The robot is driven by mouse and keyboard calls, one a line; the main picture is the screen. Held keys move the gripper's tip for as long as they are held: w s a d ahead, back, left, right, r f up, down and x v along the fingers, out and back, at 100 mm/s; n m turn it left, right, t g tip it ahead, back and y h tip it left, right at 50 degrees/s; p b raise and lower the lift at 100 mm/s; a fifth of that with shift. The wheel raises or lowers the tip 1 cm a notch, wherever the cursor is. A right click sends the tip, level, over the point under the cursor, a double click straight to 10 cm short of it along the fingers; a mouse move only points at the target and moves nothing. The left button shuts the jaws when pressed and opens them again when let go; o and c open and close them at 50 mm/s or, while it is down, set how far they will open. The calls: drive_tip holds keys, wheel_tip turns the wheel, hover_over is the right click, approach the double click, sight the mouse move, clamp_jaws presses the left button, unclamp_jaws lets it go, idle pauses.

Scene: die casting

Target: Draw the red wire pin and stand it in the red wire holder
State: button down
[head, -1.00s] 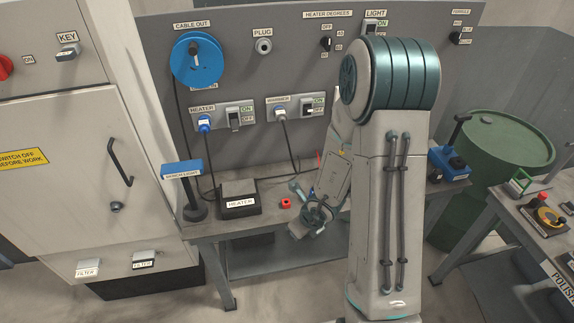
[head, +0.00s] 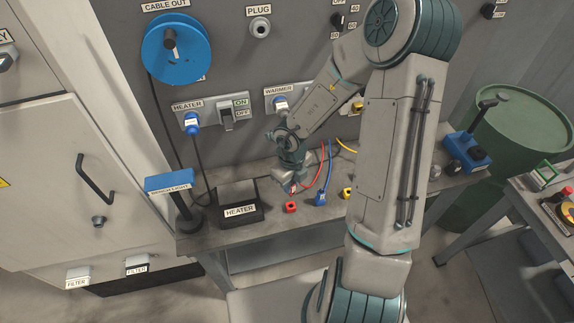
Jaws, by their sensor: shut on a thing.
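The red wire holder (head: 290,208) is a small red block on the bench, right of the heater box. The red wire (head: 323,165) hangs in a curve from the panel side down to my gripper. My gripper (head: 293,187) points down just above the red holder and is shut on the red wire pin at the wire's end. The pin is small and mostly hidden by the fingers. I cannot tell whether its tip is inside the holder or just above it.
The blue holder (head: 320,199) with a blue wire and the yellow holder (head: 347,193) with a yellow wire stand to the right. My arm hides part of the bench.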

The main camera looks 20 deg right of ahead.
drive_tip(key=shift+w, duration=0.15)
drive_tip(key=shift+r, duration=0.1)
drive_tip(key=shift+d, duration=0.1)
drive_tip(key=shift+r, duration=0.4)
drive_tip(key=shift+f+b, duration=1.75)
drive_tip(key=shift+f, duration=1.2)
drive_tip(key=shift+r+p, duration=0.1)
drive_tip(key=shift+p, duration=1.15)
drive_tip(key=shift+f+b, duration=0.8)
drive_tip(key=shift+f, duration=0.85)
